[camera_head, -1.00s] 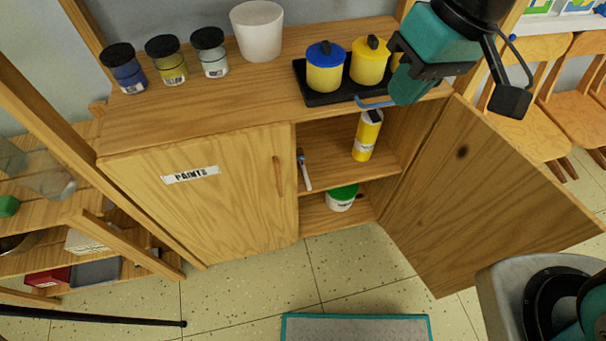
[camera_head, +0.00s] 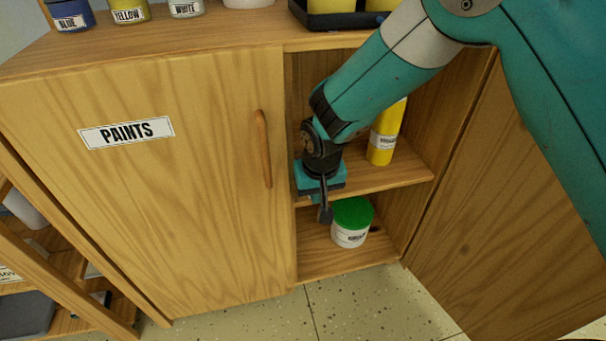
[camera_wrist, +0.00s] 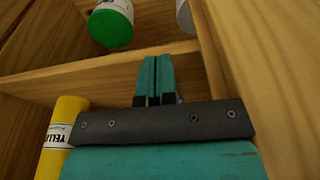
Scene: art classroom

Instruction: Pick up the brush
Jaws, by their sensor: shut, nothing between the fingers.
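My gripper (camera_head: 325,208) is inside the open right half of the wooden cabinet, at the front of the middle shelf (camera_head: 385,178). In the wrist view its two teal fingers (camera_wrist: 154,75) are together with nothing between them. The brush cannot be clearly made out now. It was at the left end of the middle shelf a second ago, and my gripper and arm now cover that area in the head view. A small bluish bit shows beside the fingers in the wrist view, but I cannot tell whether it is the brush.
A yellow bottle (camera_head: 385,133) stands on the middle shelf, right of my arm. A green-lidded jar (camera_head: 351,222) is on the shelf below. The closed left door (camera_head: 150,200) has a handle (camera_head: 263,148) near my gripper. The open right door (camera_head: 475,225) stands at right.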

